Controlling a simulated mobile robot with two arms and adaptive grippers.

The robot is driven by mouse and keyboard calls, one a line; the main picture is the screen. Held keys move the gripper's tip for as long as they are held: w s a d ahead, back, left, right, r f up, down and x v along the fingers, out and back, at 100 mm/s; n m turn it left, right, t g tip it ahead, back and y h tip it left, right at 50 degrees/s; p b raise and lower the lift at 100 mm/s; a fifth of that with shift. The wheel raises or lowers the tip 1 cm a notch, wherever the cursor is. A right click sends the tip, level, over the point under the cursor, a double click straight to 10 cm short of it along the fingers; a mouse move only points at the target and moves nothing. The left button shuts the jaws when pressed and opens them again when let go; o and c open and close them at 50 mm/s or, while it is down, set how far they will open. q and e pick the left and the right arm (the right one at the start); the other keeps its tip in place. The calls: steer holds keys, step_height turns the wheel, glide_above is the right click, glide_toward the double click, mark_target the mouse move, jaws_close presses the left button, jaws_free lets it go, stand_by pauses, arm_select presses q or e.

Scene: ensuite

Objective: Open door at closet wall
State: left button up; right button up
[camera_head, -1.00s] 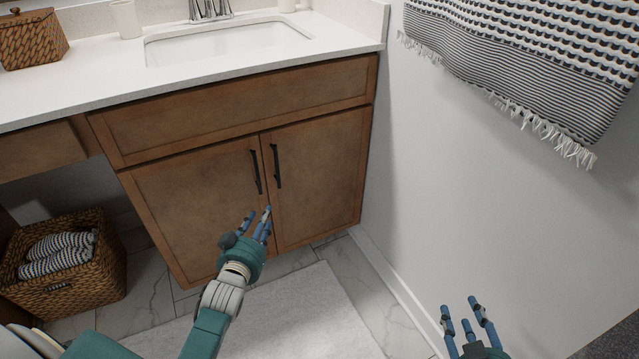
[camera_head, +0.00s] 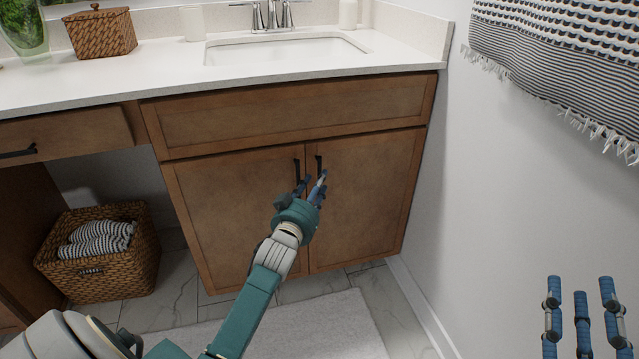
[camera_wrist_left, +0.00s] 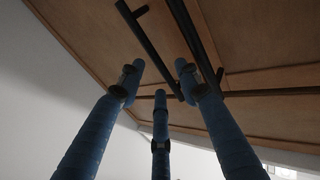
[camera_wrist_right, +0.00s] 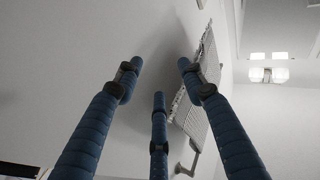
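The brown vanity cabinet has two shut doors, a left door (camera_head: 235,210) and a right door (camera_head: 365,190). Each has a black bar handle near the middle seam: the left handle (camera_head: 297,168) and the right handle (camera_head: 319,163). My left gripper (camera_head: 314,184) is in front of the lower ends of the handles, its blue fingers overlapping them in view. In the left wrist view its fingers (camera_wrist_left: 160,75) are spread and empty, with both handles beyond the tips; I cannot tell whether they touch. My right gripper (camera_head: 580,287) is open and empty near the right wall.
A white counter (camera_head: 120,85) with a sink (camera_head: 285,48) tops the cabinet. A wicker basket (camera_head: 125,270) with towels stands under the counter at left. A striped towel (camera_head: 565,60) hangs on the right wall (camera_head: 500,210). A light mat (camera_head: 335,325) lies on the floor.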

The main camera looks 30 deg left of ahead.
arm_select(q)
steer(key=shift+x, duration=1.25)
arm_select(e)
steer(key=shift+s+r+t+y, duration=0.15)
steer(key=shift+s+r+t, duration=0.2)
steer(key=shift+r, duration=0.3)
steer(key=shift+s+r+t+y, duration=0.2)
steer(key=shift+r+t, duration=0.1)
steer(key=shift+r, duration=0.35)
steer(key=shift+s+r+t+y, duration=0.15)
steer(key=shift+s+r+t, duration=0.2)
steer(key=shift+r, duration=0.3)
arm_select(q)
steer(key=shift+c, duration=0.5)
jaws_close()
arm_select(e)
steer(key=shift+w, duration=0.1)
